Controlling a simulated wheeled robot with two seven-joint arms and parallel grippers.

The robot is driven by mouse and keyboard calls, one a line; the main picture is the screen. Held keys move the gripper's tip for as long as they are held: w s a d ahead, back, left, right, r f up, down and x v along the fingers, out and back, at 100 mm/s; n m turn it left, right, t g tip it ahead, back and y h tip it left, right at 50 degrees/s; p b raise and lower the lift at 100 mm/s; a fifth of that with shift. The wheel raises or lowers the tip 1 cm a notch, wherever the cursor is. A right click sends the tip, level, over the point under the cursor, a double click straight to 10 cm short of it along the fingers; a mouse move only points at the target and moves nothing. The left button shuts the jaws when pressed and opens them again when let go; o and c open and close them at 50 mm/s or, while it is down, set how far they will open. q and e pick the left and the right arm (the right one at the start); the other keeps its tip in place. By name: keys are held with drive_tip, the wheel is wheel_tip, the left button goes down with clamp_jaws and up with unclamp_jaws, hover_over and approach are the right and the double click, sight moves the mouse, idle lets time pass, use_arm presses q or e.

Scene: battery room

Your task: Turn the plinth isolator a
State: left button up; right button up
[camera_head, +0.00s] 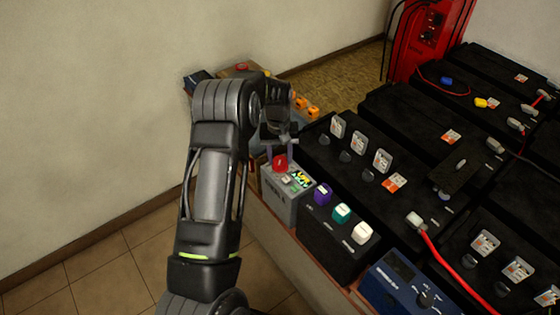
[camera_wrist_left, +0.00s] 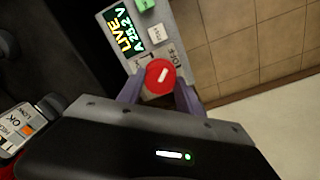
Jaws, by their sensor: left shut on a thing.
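The plinth isolator (camera_head: 284,203) is a grey box at the near left corner of the battery bench, with a red round knob (camera_head: 280,163) on its top. In the left wrist view the red knob (camera_wrist_left: 160,75) bears a white bar mark, lying slanted. In the left wrist view the fingers partly hide the knob's near edge. My right gripper is not in view.
Purple (camera_head: 322,194), teal (camera_head: 342,212) and white (camera_head: 361,233) capped knobs stand just right of the isolator. Black batteries (camera_head: 400,115) with upright tags fill the bench. A blue device (camera_head: 395,285) sits at the front. The tiled floor (camera_head: 110,255) at left is clear.

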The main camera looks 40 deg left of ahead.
sight(279, 159)
use_arm(q)
drive_tip(key=m+b, duration=0.1)
drive_tip(key=m, duration=0.3)
drive_tip(key=shift+m+b, duration=0.7)
drive_tip(key=shift+m, duration=1.6)
drive_tip(key=shift+w, duration=0.1)
drive_tip(key=o, duration=1.4)
wheel_tip(279, 159, up, 8)
drive_tip(key=shift+a+f, duration=0.1)
